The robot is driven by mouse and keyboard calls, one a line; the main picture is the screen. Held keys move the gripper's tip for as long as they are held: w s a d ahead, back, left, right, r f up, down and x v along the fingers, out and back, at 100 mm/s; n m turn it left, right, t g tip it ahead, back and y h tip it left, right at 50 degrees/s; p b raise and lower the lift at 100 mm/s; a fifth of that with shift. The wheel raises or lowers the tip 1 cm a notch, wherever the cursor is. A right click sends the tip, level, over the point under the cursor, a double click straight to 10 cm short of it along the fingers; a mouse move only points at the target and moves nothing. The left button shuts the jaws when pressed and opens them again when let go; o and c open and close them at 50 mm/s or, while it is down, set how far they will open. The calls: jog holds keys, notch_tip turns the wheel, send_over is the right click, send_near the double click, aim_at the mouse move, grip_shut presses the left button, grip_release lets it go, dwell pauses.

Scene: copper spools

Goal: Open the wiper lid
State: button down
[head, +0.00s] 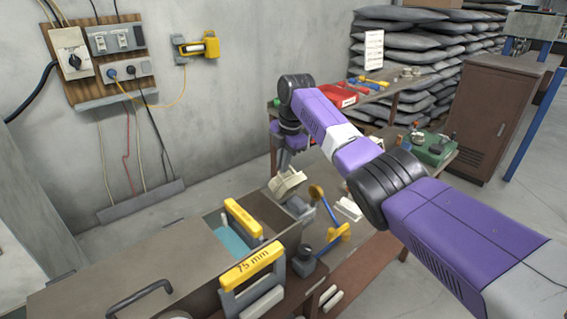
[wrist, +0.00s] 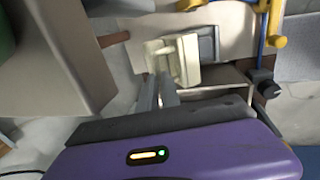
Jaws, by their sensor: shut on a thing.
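The wiper lid (head: 287,183) is a cream, blocky piece beside the open bench trough in the head view. It looks tilted, with a grey bracket (head: 307,194) close to its right. It also shows in the wrist view (wrist: 186,58), upper middle, in front of a grey block. My gripper (head: 284,164) comes down on the lid from above. In the wrist view its two grey fingers (wrist: 158,84) reach the lid's left edge and are shut on it. The exact contact is small and partly hidden, and the hinge cannot be made out.
A bench with red bins (head: 336,94) is behind.

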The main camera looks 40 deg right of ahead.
jog(key=shift+s+f, duration=0.4)
jog(key=shift+f, duration=0.45)
jog(key=c, duration=1.5)
grip_release()
jog(key=shift+r, duration=0.1)
jog(key=v, duration=0.2)
jog(key=b+v, duration=0.1)
jog(key=v, duration=0.5)
jog(key=shift+w+r, duration=0.3)
